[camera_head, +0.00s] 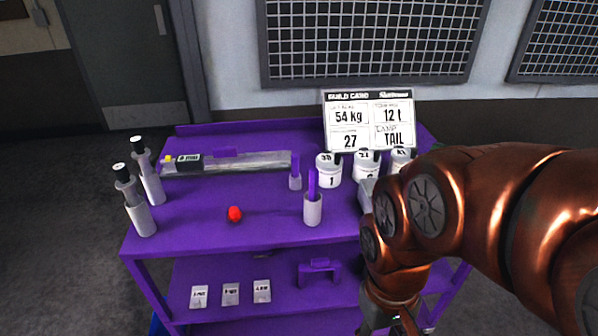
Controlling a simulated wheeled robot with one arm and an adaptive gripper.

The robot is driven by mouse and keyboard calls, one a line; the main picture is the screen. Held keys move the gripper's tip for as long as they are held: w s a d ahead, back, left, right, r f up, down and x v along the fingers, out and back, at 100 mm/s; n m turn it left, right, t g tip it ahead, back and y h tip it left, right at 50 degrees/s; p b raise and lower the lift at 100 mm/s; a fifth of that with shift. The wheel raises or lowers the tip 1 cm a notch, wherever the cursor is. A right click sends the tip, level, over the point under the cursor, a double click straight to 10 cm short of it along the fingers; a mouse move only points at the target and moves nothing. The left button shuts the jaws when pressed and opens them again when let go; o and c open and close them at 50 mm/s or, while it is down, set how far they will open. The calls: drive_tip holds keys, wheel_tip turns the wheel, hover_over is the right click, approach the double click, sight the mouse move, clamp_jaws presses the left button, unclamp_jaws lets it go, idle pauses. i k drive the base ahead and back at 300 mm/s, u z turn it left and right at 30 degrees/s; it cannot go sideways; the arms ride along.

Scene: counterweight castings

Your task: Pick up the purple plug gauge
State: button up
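Two upright pieces with purple tops stand on the purple cart's top. The nearer, larger one has a pale cylinder base and a tall purple stem (313,208). The other, just behind and left of it, is smaller and greyish purple (295,181). I cannot tell for sure which is the plug gauge. Both stand free, with nothing touching them. My copper arm comes in from the right and bends down in front of the cart's right side. Its end runs to the bottom edge of the picture, and my gripper's fingers do not show.
The cart top (270,230) also holds a red ball (235,214), two black-capped bottles (140,215) at left, a long grey bar (235,163), several numbered white weights (328,170) and a build card (369,121). Cards and a purple bracket (319,272) lie on the lower shelf.

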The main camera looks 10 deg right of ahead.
sight(294, 174)
drive_tip(key=k, duration=0.4)
drive_tip(key=u, duration=0.55)
drive_tip(key=i, duration=0.85)
drive_tip(key=u, duration=0.5)
